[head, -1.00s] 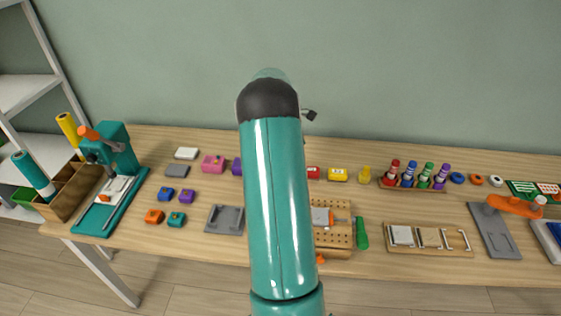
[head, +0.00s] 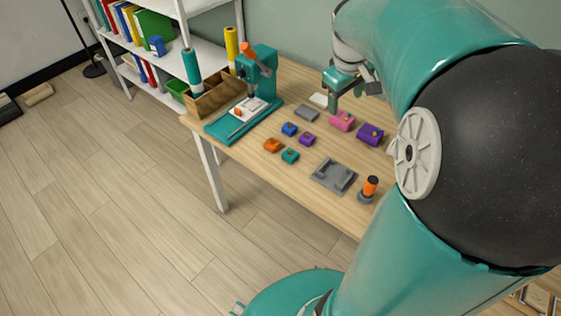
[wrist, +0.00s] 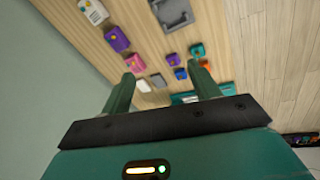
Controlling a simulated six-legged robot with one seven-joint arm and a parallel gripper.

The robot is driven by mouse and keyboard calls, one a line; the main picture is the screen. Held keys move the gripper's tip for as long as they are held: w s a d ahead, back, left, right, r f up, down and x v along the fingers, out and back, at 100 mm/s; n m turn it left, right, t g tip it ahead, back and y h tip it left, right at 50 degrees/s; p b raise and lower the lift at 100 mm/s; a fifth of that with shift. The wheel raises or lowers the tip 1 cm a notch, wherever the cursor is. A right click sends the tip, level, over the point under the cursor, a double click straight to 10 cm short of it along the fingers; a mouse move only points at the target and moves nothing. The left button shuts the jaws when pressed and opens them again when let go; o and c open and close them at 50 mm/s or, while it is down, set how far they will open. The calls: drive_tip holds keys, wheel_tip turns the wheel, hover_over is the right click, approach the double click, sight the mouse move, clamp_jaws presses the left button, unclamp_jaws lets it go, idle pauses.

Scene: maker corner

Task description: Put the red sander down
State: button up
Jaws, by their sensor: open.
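My gripper (head: 352,92) is open in the head view, above the back of the table by the pink block. In the wrist view my gripper (wrist: 163,76) has its two teal fingers apart, with nothing between them. I see no red sander in either current view. My arm hides the right part of the table in the head view. Under the gripper are a pink block (head: 342,121), a purple block (head: 369,134), a grey block (head: 307,113) and a white block (head: 318,100), all on the wooden table (head: 240,160).
A grey tray (head: 322,176) and an orange-and-dark tool (head: 369,188) lie near the front edge. Several small coloured blocks sit left of the tray. A teal press (head: 258,72) and a wooden bin (head: 213,97) stand at the left end. Bare table lies between these groups.

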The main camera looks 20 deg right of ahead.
drive_tip(key=s+a+t, duration=0.1)
drive_tip(key=s+a, duration=0.3)
drive_tip(key=a, duration=0.3)
drive_tip(key=s+a+m+t+y, duration=0.1)
drive_tip(key=s+a, duration=0.3)
drive_tip(key=a, duration=0.4)
drive_tip(key=s+a+r+m+t+y, duration=0.1)
drive_tip(key=s+a, duration=0.3)
drive_tip(key=a, duration=0.3)
drive_tip(key=shift+s+a+t, duration=0.3)
drive_tip(key=shift+s+t, duration=0.1)
drive_tip(key=c, duration=0.5)
drive_tip(key=shift+d, duration=0.15)
drive_tip(key=shift+c, duration=0.2)
